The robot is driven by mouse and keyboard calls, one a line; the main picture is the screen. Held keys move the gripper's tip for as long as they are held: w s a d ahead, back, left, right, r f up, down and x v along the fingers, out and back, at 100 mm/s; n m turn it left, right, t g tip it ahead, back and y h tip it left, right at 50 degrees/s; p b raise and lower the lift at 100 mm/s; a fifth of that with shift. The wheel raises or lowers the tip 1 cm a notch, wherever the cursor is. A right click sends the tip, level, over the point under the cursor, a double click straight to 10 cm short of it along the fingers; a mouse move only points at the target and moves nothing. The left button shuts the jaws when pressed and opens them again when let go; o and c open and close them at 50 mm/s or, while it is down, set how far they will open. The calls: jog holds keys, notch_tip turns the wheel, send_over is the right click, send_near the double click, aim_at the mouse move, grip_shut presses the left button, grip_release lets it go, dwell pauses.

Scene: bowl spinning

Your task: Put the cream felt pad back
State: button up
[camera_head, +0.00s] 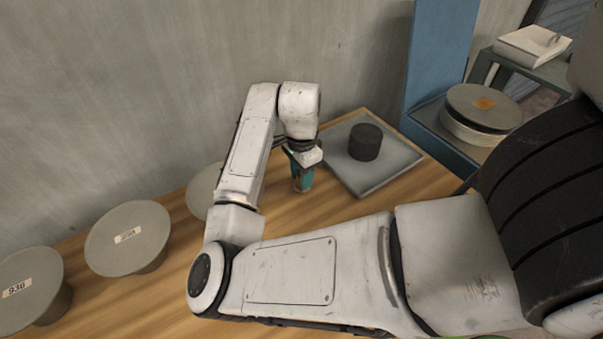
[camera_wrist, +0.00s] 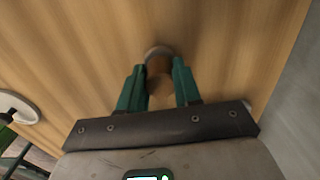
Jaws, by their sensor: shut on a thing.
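My gripper (camera_head: 302,178) points down over the wooden table, just left of the grey tray. In the wrist view, its teal fingers (camera_wrist: 159,82) are shut on a small brown round thing (camera_wrist: 158,66) with a greyish far edge. Only a small brown bit of it shows below the fingertips in the head view. I cannot tell whether it is the felt pad or whether it touches the table. No clearly cream pad shows elsewhere.
A grey tray (camera_head: 345,179) holds a dark cylinder (camera_head: 365,142). Round grey discs (camera_head: 128,238), some labelled, stand along the table's left side. A round stack (camera_head: 482,108) sits on a blue stand at right. Bare wood (camera_wrist: 225,45) surrounds my gripper.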

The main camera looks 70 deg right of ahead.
jog(key=shift+f, duration=0.2)
jog(key=o, duration=0.9)
jog(key=shift+o, duration=0.2)
jog(key=shift+r, duration=0.1)
notch_tip(320, 180, up, 12)
jog(key=p, duration=0.1)
jog(key=shift+r, duration=0.15)
